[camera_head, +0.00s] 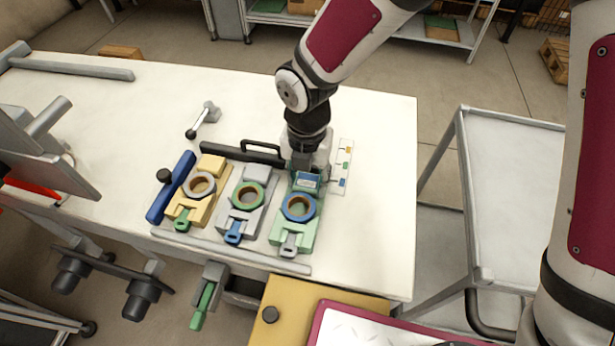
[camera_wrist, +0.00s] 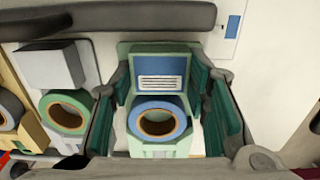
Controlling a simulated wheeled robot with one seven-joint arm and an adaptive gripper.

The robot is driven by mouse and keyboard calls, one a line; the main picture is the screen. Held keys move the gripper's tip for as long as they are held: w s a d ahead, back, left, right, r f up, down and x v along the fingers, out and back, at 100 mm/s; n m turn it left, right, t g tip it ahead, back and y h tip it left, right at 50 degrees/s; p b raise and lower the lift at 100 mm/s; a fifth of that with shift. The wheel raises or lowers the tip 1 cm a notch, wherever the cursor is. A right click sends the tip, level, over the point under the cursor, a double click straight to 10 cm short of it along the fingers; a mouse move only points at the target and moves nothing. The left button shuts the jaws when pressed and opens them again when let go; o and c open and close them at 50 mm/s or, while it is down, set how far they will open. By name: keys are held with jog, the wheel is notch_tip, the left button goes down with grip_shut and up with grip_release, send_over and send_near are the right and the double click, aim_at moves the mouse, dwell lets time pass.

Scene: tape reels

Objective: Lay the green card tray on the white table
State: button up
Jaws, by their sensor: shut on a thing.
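The green card tray (camera_head: 279,232) is the rightmost of three trays in the head view. It carries a blue tape reel (camera_head: 299,206) with a brown core, a blue label block (camera_head: 308,181) at its back and a grey tab (camera_head: 290,244) at its front. My gripper (camera_head: 307,172) is at the tray's back end. In the wrist view my gripper's fingers (camera_wrist: 160,110) flank the green tray (camera_wrist: 195,50) on both sides, shut on it. The tray is over the white table (camera_head: 375,220); whether it touches the surface is unclear. The fingers' contact points are partly hidden.
The grey tray (camera_head: 240,220) with a green reel stands close left, then the yellow tray (camera_head: 190,208). A black handle (camera_head: 262,151) lies behind. A label strip (camera_head: 342,165) is at the right. The table's right side is clear. A grey cart (camera_head: 515,190) stands beyond.

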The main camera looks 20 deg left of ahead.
jog(key=shift+f, duration=0.25)
jog(key=o, duration=1.3)
notch_tip(320, 180, up, 12)
jog(key=p, duration=0.2)
jog(key=shift+r, duration=0.1)
